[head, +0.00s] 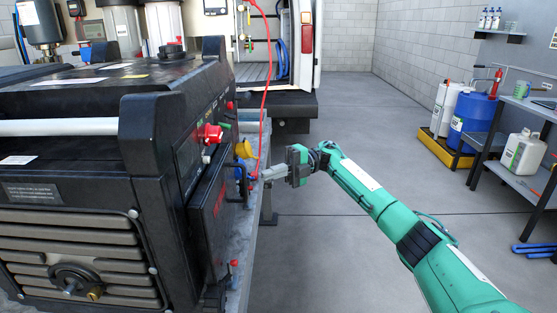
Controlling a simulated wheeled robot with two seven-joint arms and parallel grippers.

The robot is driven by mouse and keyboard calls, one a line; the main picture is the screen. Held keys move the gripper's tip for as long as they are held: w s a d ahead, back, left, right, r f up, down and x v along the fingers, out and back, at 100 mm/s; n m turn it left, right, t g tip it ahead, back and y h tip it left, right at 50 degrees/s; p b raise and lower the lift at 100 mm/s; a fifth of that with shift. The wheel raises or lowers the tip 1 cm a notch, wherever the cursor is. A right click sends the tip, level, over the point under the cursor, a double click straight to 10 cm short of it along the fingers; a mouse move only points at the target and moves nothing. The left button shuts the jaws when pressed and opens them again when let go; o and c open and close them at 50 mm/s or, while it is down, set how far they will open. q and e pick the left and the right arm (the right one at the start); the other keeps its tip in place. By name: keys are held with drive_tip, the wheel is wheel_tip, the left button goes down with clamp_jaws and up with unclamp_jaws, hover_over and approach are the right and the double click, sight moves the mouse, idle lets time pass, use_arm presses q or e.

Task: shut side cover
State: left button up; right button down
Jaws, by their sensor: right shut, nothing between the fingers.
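The black machine (75,160) fills the left of the head view. Its side cover (207,225) is a dark panel with red marking, low on the machine's right side. I see it steeply from the side; it seems to stand a little out from the wall, but the gap is not clear. My right gripper (256,177) is shut and empty, to the right of the cover, close to the blue and red fittings beside it. Whether its fingertips touch anything is hard to tell. My left gripper is not in view.
A red valve knob (210,133) and a yellow handle (244,149) stick out above the cover. A red hose (264,90) hangs down behind the gripper. A shelf (517,171) and drums stand at the right. The floor (350,240) between is clear.

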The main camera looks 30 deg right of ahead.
use_arm(q)
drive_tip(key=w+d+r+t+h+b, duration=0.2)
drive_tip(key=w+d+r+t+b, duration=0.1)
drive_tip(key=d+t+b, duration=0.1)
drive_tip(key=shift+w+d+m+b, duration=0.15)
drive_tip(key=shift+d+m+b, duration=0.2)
drive_tip(key=shift+b, duration=0.25)
use_arm(e)
drive_tip(key=w+d, duration=0.3)
drive_tip(key=w, duration=0.4)
drive_tip(key=shift+w+d+r, duration=0.15)
drive_tip(key=shift+w+d, duration=0.1)
drive_tip(key=shift+d, duration=0.1)
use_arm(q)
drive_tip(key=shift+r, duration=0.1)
